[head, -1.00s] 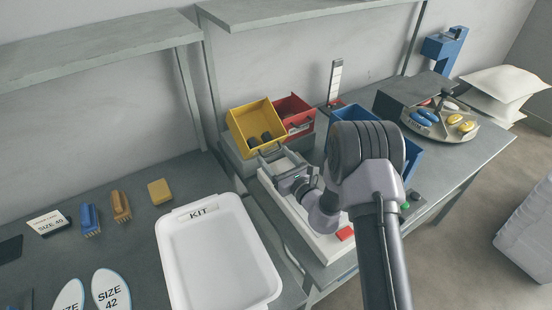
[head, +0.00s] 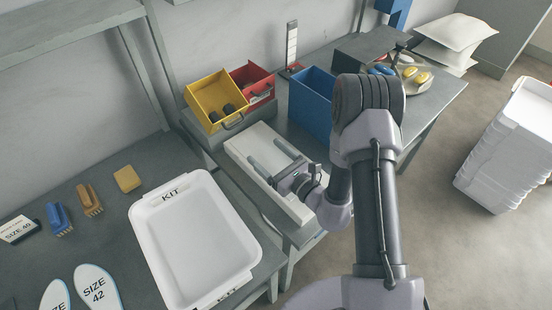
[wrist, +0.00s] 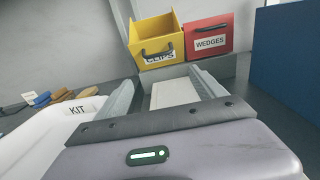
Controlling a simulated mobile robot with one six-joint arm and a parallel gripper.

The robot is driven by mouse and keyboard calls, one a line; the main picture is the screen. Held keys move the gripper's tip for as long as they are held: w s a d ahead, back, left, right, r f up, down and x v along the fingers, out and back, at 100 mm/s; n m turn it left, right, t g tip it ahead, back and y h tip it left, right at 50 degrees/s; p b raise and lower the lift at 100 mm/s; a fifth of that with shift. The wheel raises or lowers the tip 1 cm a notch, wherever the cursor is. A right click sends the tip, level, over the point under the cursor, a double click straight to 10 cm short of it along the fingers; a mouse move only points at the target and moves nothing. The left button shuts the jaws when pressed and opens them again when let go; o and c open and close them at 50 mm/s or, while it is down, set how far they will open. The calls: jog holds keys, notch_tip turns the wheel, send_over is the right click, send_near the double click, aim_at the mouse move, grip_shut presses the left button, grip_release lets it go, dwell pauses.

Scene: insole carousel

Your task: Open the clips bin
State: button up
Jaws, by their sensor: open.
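The yellow clips bin (head: 212,98) sits on a grey riser, pulled forward of the red wedges bin (head: 253,82) beside it. Its top is open and a few dark pieces show inside. In the wrist view the clips bin (wrist: 157,40) faces me, with a dark handle across its front above the CLIPS label, partly covering it. My gripper (head: 268,157) is open and empty, in front of the bin and apart from its handle. In the wrist view its two fingers (wrist: 160,82) point toward the bins with a clear gap between them.
A white slab (head: 240,150) lies below my gripper. A blue bin (head: 311,98) stands to the right. The white KIT tray (head: 240,225) is at the front left, with brushes, a yellow block and insoles left of it. A shelf (head: 70,30) overhangs the left bench.

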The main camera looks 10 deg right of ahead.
jog(key=v, duration=0.4)
jog(key=s+a+r+n+g+y, duration=0.3)
jog(key=a+r+n+g+y, duration=0.25)
jog(key=r, duration=0.45)
jog(key=s+a+r+n+g, duration=0.4)
jog(key=s+n, duration=0.1)
jog(key=s, duration=0.1)
jog(key=s+a+r+n+g, duration=0.3)
jog(key=s+r+n+g, duration=0.15)
jog(key=s+n, duration=0.2)
jog(key=s+d+n+h, duration=0.6)
jog(key=s+d+h, duration=0.3)
jog(key=h, duration=0.1)
jog(key=w+d+r+n+t+h, duration=0.1)
jog(key=d+r+t+h, duration=0.2)
jog(key=d, duration=0.3)
jog(key=shift+d+r+n+t, duration=0.2)
jog(key=shift+r+n+t, duration=0.2)
jog(key=shift+t, duration=0.5)
